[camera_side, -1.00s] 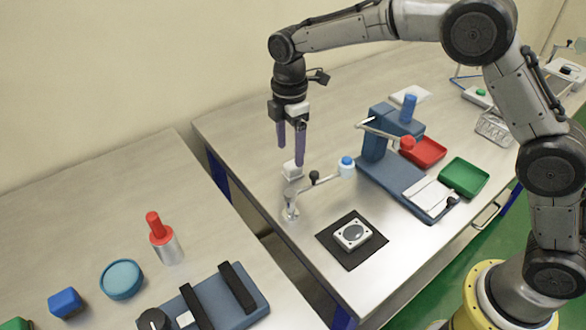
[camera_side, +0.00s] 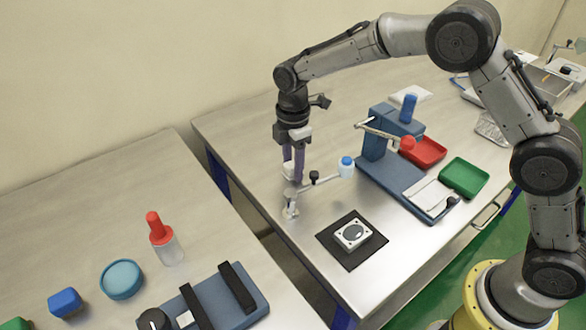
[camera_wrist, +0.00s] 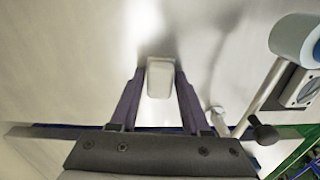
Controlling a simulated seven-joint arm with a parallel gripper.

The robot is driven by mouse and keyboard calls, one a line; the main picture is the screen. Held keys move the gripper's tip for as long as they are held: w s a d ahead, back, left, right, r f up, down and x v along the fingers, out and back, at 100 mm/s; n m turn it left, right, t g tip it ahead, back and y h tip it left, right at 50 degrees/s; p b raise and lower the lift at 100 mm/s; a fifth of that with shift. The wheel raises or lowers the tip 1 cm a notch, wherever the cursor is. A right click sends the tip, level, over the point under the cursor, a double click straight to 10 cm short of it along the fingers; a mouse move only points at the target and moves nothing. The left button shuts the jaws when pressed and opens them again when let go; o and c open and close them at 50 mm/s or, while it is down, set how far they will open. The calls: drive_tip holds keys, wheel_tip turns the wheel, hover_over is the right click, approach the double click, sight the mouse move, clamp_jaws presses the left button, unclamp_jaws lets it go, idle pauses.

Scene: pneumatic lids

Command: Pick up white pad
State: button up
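The white pad (camera_side: 287,171) is a small pale block near the table's left edge, beside the metal stand with a jointed arm. In the wrist view the pad (camera_wrist: 160,77) lies between the tips of my two purple fingers. My gripper (camera_side: 293,166) points down at the pad and is open, with a finger on either side. In the wrist view narrow gaps show between the pad and the fingers of my gripper (camera_wrist: 160,82). In the side view the fingers partly hide the pad.
The jointed stand (camera_side: 291,208) with its blue-capped white end (camera_side: 346,167) is close to my fingers, on their right. A black mat (camera_side: 327,236) with a white device (camera_side: 353,234) lies in front. A blue fixture (camera_side: 375,147) stands further right. A gap separates the left table.

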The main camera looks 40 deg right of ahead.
sight(292, 163)
clamp_jaws()
drive_tip(key=shift+r, duration=0.55)
wheel_tip(292, 163, up, 2)
drive_tip(key=shift+r, duration=0.15)
drive_tip(key=s+d+r, duration=0.4)
drive_tip(key=s+r, duration=0.5)
drive_tip(key=s, duration=0.4)
drive_tip(key=shift+s+r, duration=0.25)
drive_tip(key=shift+r, duration=0.05)
